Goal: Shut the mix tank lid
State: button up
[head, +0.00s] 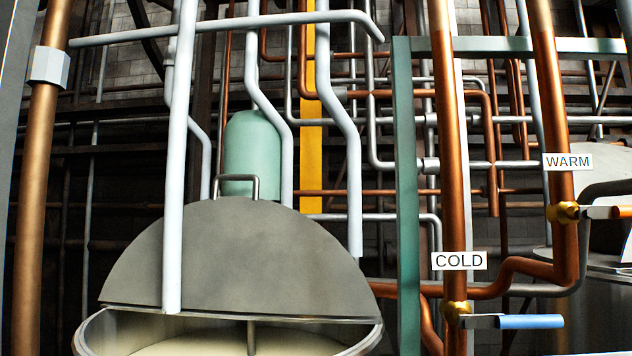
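The mix tank lid (245,260) is a grey half-disc. It stands raised, tilted up behind the tank opening, with a metal loop handle (236,180) at its top edge. The open front of the mix tank (93,336) shows its round rim and pale contents (200,346) inside. A thin upright rod (251,338) stands in the contents. The lower part of the tank is cut off by the picture's bottom edge. My gripper is not in view.
A white vertical pipe (177,160) passes in front of the lid. A copper pipe marked COLD (459,261) has a blue valve handle (531,322) at right. A pipe marked WARM (568,162) has an orange-ended handle (618,212). A green post (405,200) stands right of the tank.

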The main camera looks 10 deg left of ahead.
aim_at(254, 254)
jog(key=j+z, duration=0.1)
jog(key=j, duration=1.05)
jog(key=j+z, duration=0.1)
jog(key=j, duration=1.05)
jog(key=k, duration=0.05)
